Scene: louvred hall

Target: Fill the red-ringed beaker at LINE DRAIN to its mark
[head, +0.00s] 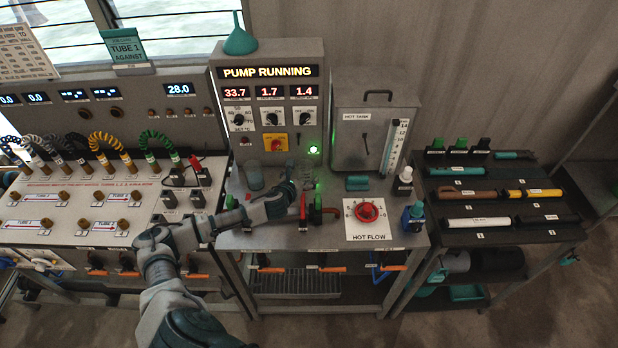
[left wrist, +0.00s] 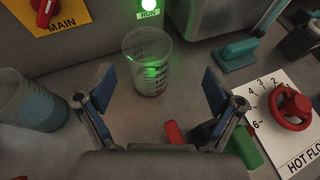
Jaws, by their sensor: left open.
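A clear graduated beaker (left wrist: 148,62) stands upright on the bench, with red at its base. It looks empty, but green light glares on it. In the head view the gripper (head: 297,186) is low over the bench. A second beaker (left wrist: 34,106) with bluish contents stands to the left; it also shows in the head view (head: 254,177). I cannot read a LINE DRAIN label.
Red (left wrist: 174,134) and green (left wrist: 244,147) handles sit close to the right finger. The red HOT FLOW wheel (head: 366,211) and hot tank (head: 374,130) are to the right. The pump panel (head: 269,100) reads PUMP RUNNING, 33.7, 1.7, 1.4; its green RUN light is lit.

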